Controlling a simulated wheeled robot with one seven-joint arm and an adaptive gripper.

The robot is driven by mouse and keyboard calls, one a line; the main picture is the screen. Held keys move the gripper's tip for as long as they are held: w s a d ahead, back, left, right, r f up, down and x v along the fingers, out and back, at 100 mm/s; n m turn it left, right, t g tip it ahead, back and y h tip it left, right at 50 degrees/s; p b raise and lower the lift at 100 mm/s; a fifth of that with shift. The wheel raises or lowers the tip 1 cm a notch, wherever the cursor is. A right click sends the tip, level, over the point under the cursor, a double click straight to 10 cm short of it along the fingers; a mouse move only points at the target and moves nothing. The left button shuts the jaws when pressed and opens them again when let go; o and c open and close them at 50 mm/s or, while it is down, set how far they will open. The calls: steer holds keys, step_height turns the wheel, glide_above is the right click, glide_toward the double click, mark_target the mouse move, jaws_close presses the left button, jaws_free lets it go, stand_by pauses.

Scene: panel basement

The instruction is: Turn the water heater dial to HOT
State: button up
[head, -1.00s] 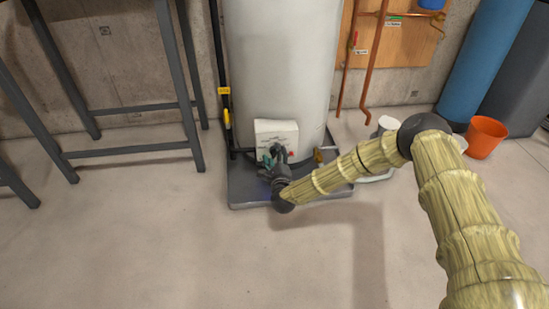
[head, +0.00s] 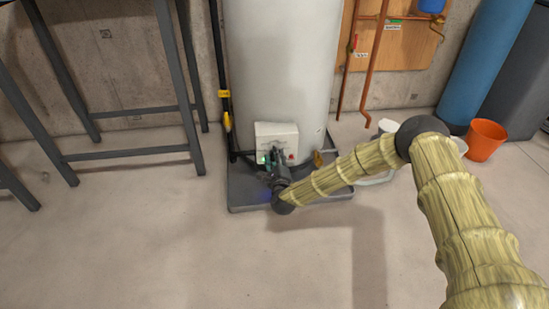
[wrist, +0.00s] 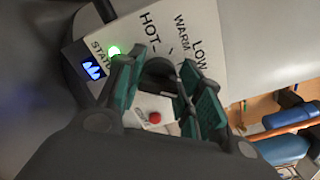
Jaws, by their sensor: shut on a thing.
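The water heater (head: 284,70) is a tall pale tank with a white control box (head: 277,133) low on its front. In the wrist view the box face (wrist: 178,14) shows tilted labels HOT, WARM and LOW. The dark round dial (wrist: 157,70) sits between the teal-padded fingers of my gripper (wrist: 160,92), which is shut on it. The fingers cover part of the dial, and I cannot tell where it points. In the head view my gripper (head: 277,160) is at the box front and hides the dial.
A green status light (wrist: 114,50), a blue flame display (wrist: 92,67) and a red button (wrist: 155,117) are close to the fingers. A grey tray (head: 245,203) lies under the tank. A dark metal frame (head: 125,150) stands left; an orange bucket (head: 485,139) stands right. The front floor is clear.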

steer(key=shift+r, duration=0.1)
steer(key=shift+n+p, duration=0.95)
steer(key=shift+n, duration=0.25)
steer(key=n+p, duration=0.2)
steer(key=n, duration=0.1)
steer(key=shift+n, duration=0.3)
steer(key=n+p, duration=0.2)
steer(key=n, duration=0.1)
steer(key=shift+n, duration=0.3)
steer(key=n+p, duration=0.2)
steer(key=n, duration=0.1)
steer(key=shift+f+n, duration=0.25)
steer(key=shift+n, duration=0.05)
steer(key=n+p, duration=0.2)
steer(key=n, duration=0.3)
steer(key=shift+f+n, duration=0.1)
steer(key=shift+n, duration=0.2)
steer(key=n, duration=0.2)
steer(key=n+p, duration=0.1)
steer(key=n, duration=0.1)
steer(key=shift+d+f+n, duration=0.15)
steer(key=shift+d+n, duration=0.05)
steer(key=shift+n, duration=0.1)
